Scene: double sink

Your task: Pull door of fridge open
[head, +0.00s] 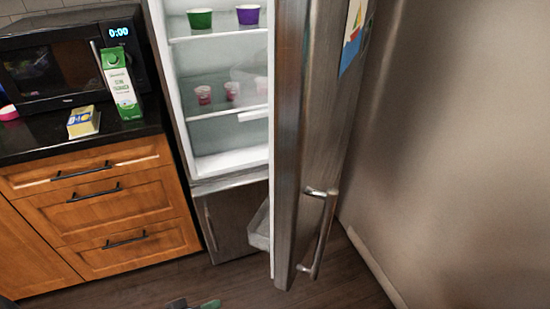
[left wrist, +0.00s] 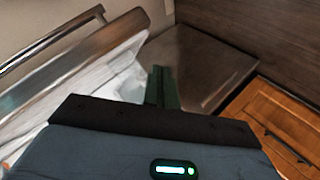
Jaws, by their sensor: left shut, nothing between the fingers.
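The fridge door (head: 315,110) stands wide open in the head view, swung out toward me, with its metal handle (head: 322,235) on the outer face. The lit fridge interior (head: 225,95) shows behind it. In the left wrist view the door (left wrist: 75,75) and its handle (left wrist: 50,42) are at the left. My left gripper (head: 208,304) is at the bottom edge of the head view, low in front of the fridge and apart from the handle. In the left wrist view its green fingers (left wrist: 162,88) are together and empty. My right gripper is in neither view.
Green (head: 199,18) and purple (head: 248,14) cups stand on the upper fridge shelf. A wooden drawer cabinet (head: 110,215) is at the left, with a microwave (head: 65,60), a carton (head: 121,85) and a yellow box (head: 83,121) on its counter. Some dark floor (head: 150,285) is clear.

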